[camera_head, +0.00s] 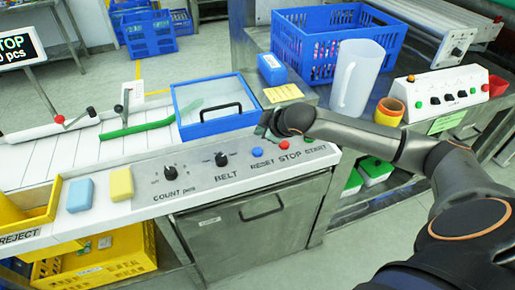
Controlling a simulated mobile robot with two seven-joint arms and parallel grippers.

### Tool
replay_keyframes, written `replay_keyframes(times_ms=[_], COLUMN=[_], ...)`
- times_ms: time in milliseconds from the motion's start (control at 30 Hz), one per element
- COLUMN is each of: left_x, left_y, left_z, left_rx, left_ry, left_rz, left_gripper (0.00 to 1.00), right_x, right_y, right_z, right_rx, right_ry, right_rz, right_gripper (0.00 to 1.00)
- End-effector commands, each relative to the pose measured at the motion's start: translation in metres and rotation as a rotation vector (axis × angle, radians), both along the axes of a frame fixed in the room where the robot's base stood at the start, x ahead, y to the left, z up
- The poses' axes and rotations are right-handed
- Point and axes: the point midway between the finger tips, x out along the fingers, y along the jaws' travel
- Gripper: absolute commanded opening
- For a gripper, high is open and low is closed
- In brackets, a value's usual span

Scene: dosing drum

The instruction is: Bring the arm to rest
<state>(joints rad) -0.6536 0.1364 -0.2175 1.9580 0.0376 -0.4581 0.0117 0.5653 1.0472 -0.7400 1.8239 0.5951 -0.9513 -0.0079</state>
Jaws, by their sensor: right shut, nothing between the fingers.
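My right arm reaches in from the right, over the right end of the control panel (220,178). My right gripper (264,130) is shut and empty, just behind the panel's buttons and near the right edge of the blue-framed clear cover (230,127). Its fingertips are small and partly hidden by the wrist. A blue button (257,152) and a red button (283,145) show in front of it. Two black knobs (170,172) (221,159) sit further left, labelled COUNT pcs and BELT. My left gripper is not in view.
Blue and yellow blocks (80,195) (121,184) lie by the yellow reject bin (40,212). Floor in front is clear.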

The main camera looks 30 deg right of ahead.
Motion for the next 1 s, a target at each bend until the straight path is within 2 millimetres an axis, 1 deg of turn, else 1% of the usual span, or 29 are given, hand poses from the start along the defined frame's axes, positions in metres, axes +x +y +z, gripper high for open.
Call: replay_keyframes(times_ms=[533,633,667,767,800,867,900,967,1000], left_x=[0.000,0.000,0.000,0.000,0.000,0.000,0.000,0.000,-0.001], left_y=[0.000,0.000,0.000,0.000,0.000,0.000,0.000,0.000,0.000], left_z=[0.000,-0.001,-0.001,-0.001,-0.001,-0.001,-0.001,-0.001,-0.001], left_rx=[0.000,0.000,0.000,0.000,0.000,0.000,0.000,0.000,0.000], left_ry=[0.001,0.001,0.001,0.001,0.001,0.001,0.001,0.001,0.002], left_rz=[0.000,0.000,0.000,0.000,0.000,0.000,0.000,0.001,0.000], left_gripper=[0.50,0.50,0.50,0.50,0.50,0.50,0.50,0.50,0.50], right_x=[0.000,-0.003,-0.006,-0.023,-0.034,-0.053,-0.066,-0.087,-0.100], right_y=[0.000,0.007,0.013,0.046,0.063,0.089,0.104,0.124,0.134], right_z=[0.000,-0.005,-0.009,-0.029,-0.039,-0.054,-0.061,-0.071,-0.076], right_rx=[0.000,0.006,0.012,0.042,0.059,0.091,0.112,0.145,0.168], right_ry=[0.000,0.008,0.014,0.049,0.067,0.097,0.114,0.142,0.159], right_rz=[0.000,0.008,0.015,0.044,0.057,0.070,0.073,0.067,0.058], right_gripper=[0.00,0.00,0.00,0.00,0.00,0.00,0.00,0.00,0.00])
